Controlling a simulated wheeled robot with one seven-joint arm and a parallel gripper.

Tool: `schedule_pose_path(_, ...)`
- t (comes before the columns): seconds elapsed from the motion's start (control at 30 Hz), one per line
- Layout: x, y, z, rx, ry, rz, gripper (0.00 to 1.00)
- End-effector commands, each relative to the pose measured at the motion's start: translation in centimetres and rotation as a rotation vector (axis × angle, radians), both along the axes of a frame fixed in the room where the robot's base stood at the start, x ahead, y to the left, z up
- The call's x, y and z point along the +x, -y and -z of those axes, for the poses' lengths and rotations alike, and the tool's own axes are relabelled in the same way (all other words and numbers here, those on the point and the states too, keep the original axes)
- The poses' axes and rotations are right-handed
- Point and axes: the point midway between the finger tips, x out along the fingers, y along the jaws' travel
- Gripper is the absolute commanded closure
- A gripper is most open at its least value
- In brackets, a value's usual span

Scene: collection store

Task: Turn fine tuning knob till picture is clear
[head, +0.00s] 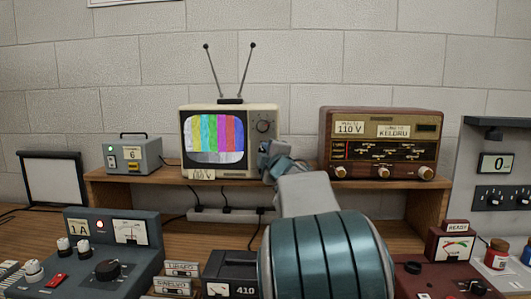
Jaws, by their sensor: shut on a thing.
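A small cream television (228,107) with two antenna rods stands on the wooden shelf. Its screen (213,139) shows upright colour bars, with grey patches along the bottom; at this size I cannot tell how sharp they are. A dark dial (263,126) shows at the upper right of its front panel. My gripper (268,158) is at the lower right of that panel, shut on the fine tuning knob. The gripper hides the knob, so I cannot see its position.
A brown radio (381,114) stands right of the television, a grey box (133,155) left of it. A power strip (225,214) with cables lies below the shelf (150,183). Grey (100,250) and red (440,280) instruments and a small meter (230,275) crowd the bench front.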

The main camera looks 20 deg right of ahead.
Motion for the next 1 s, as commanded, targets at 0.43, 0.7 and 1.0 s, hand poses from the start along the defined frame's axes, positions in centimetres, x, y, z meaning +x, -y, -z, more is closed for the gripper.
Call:
schedule_pose_path(0.43, -0.01, 0.03, -0.13, -0.042, -0.016, 0.0, 0.98)
schedule_pose_path(0.7, -0.01, 0.02, -0.12, -0.041, -0.015, 0.0, 0.54)
schedule_pose_path(1.0, -0.07, 0.02, -0.06, -0.04, -0.016, 0.0, 0.54)
